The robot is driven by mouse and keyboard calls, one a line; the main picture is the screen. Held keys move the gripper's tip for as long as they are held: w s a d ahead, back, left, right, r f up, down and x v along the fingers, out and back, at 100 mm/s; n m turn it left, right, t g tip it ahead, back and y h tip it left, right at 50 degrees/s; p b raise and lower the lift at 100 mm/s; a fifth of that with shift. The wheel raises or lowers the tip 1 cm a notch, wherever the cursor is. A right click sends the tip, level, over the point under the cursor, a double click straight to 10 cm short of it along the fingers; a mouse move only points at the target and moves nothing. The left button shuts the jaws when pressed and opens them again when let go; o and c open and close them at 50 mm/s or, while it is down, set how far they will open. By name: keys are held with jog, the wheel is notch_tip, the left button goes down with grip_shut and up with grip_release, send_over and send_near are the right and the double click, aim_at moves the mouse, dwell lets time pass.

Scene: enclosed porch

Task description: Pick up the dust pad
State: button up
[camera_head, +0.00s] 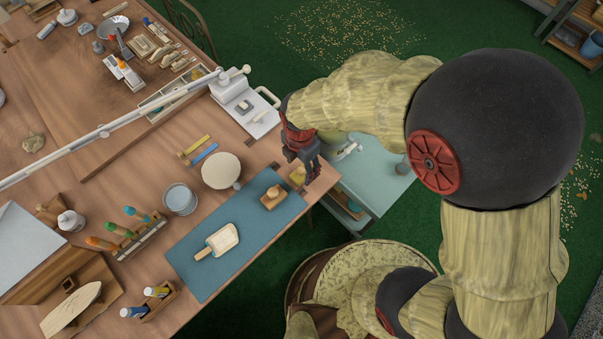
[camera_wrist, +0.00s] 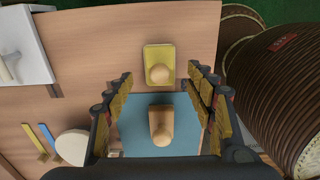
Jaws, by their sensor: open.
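A yellow pad with a round wooden knob, which looks like the dust pad (camera_wrist: 151,79), lies on the bare wooden table just beyond the blue mat's edge. It also shows in the head view (camera_head: 297,177), partly hidden by my gripper (camera_head: 303,166). My gripper (camera_wrist: 160,79) is open and empty, pointing down above the table corner. In the wrist view the pad appears just ahead of and between the fingertips, with no contact visible. A wooden block with a knob (camera_wrist: 161,126) stands on the blue mat, between the fingers in that view.
The blue mat (camera_head: 190,270) also carries a wooden paddle-shaped tool (camera_head: 217,240). A round pale disc (camera_head: 221,171), a metal cup (camera_head: 180,198) and a white device (camera_head: 245,105) stand nearby. A pale-green side table (camera_head: 375,185) is beyond the wooden table's right edge.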

aim_at(301, 170)
notch_tip(301, 170, down, 3)
jog(key=shift+f+b, duration=0.1)
jog(key=shift+b, duration=0.4)
jog(key=c, duration=0.4)
jog(key=c, duration=0.6)
jog(key=shift+c, duration=0.2)
